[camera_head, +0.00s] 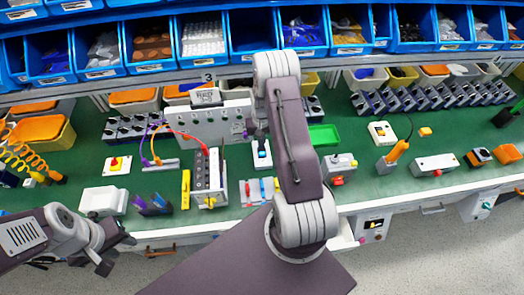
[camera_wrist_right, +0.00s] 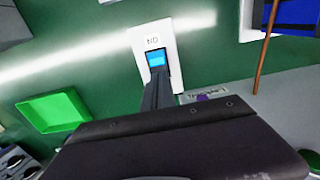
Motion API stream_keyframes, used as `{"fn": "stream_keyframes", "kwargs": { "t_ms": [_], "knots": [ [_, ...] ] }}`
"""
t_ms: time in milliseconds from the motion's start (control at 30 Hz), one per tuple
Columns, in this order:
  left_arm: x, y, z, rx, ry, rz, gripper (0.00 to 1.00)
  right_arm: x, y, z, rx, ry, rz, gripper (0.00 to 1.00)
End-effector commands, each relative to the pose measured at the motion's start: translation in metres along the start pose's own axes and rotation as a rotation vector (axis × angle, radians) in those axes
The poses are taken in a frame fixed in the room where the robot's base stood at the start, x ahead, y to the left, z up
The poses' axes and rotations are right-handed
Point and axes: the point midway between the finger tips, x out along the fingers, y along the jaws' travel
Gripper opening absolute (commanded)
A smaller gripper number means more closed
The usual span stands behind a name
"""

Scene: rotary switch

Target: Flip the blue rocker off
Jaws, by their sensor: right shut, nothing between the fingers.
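The blue rocker (camera_wrist_right: 156,59) sits in a white plate (camera_wrist_right: 143,39) with a small label, in the right wrist view. My right gripper (camera_wrist_right: 158,76) is shut and empty, its fingertips at the near edge of the rocker; I cannot tell whether they touch it. In the head view a white switch box (camera_head: 262,158) stands on the green bench just left of my right arm, which hides much of that area. My left gripper (camera_head: 117,254) is at the lower left in front of the bench, its fingers apart and empty.
A green tray (camera_wrist_right: 54,110) lies left of the plate in the wrist view. A grey panel (camera_head: 208,120) with knobs and a terminal block (camera_head: 207,180) with cables stand left of my right arm. Blue bins (camera_head: 100,55) line the back.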

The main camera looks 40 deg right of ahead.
Motion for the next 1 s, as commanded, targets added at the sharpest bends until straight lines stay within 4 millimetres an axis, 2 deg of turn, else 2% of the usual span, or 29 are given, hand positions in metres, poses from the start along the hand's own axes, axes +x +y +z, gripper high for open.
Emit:
{"fn": "stream_keyframes", "kwargs": {
  "t_ms": [1000],
  "knots": [
    [0.0065, -0.0001, 0.0007, 0.0, 0.0, 0.0, 0.36, 0.0088, 0.0, 0.0, 0.0, 0.0, 0.0, 0.0]
  ]
}}
